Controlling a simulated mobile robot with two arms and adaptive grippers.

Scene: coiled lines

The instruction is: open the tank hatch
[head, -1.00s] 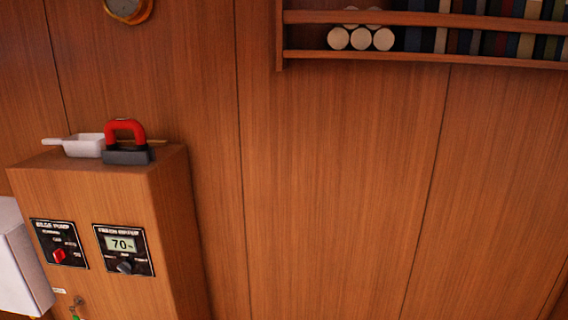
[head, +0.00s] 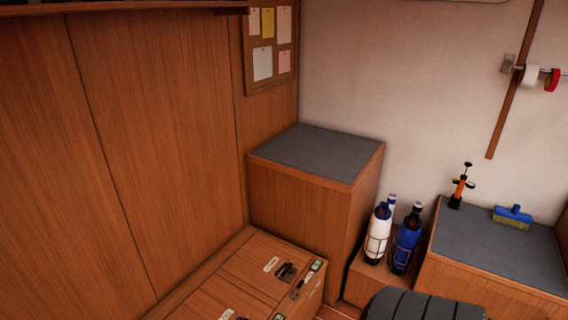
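A low wooden bench or locker (head: 235,285) at the bottom centre has lid panels in its top. The farther panel (head: 262,268) lies flat and looks closed. It bears a white label (head: 271,264) and a dark latch or handle (head: 287,271). A nearer panel at the bottom edge has another label (head: 227,314) and is cut off. The label writing is too small to read, so I cannot tell which panel is the tank hatch. Small green-marked plates (head: 315,265) sit along the locker's right edge. Neither of my grippers is in view.
A grey-topped cabinet (head: 318,155) stands behind the locker. White (head: 378,235) and blue (head: 405,245) bottles stand right of it. A grey-topped counter (head: 495,250) holds an orange pump-like tool (head: 460,188) and a blue brush (head: 512,216). A dark ridged shape at bottom right is unclear.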

